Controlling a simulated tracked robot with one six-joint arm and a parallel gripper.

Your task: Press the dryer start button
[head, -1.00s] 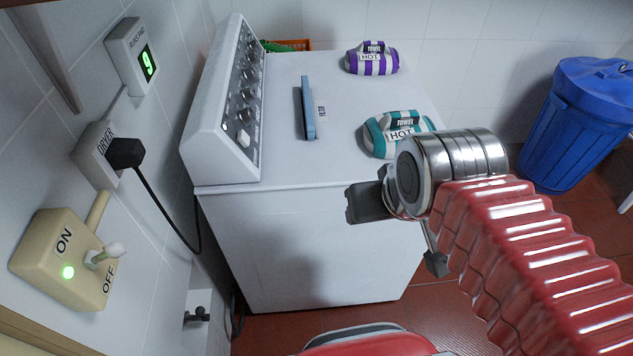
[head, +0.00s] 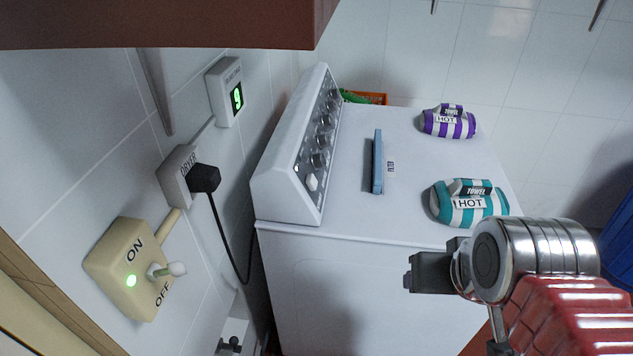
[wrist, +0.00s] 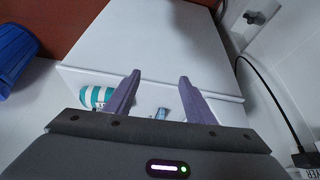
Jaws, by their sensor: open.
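The white dryer (head: 345,233) stands in the middle of the head view. Its sloped control panel (head: 285,195) at the back carries a row of dark knobs. A white button (head: 312,182) sits at the panel's near end, beside a small lit lamp (head: 297,168). My gripper (head: 452,312) is open and empty in front of the dryer, well right of the panel and apart from it. In the wrist view its two purple fingers (wrist: 160,77) stand spread before the dryer's white side (wrist: 165,40). The button cannot be made out in the wrist view.
A purple-striped towel roll (head: 448,121), a teal-striped one (head: 468,204) and a blue filter piece (head: 377,162) are on the dryer top. Left, on the wall, are an ON/OFF switch box (head: 118,262), a plugged DRYER socket (head: 178,172) and a display (head: 238,97) reading 9. A blue bin (head: 618,235) stands right.

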